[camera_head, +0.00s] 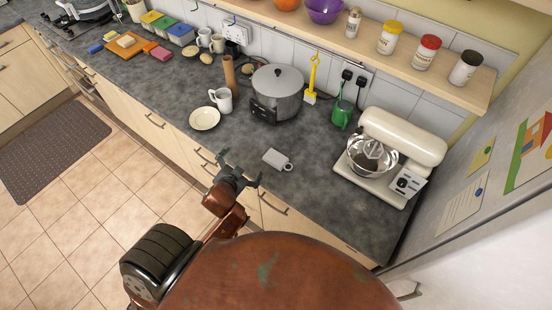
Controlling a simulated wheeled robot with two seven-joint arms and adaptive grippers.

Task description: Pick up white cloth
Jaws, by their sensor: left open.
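My left gripper (239,167) is open and empty above the front edge of the grey counter (310,210). Its fingers point toward the back of the counter. A small pale grey-white object (275,158) lies on the counter just beyond and to the right of the fingertips, apart from them. It has a small ring-like part at its right end. I cannot tell whether it is a cloth or a mug on its side. I can make out no clear white cloth elsewhere. My right gripper is not in view.
A grey pot (277,95) stands behind, with a white mug (222,100) and a pale plate (205,118) to its left. A cream stand mixer (402,140) stands at the right. The counter in front of the mixer is clear.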

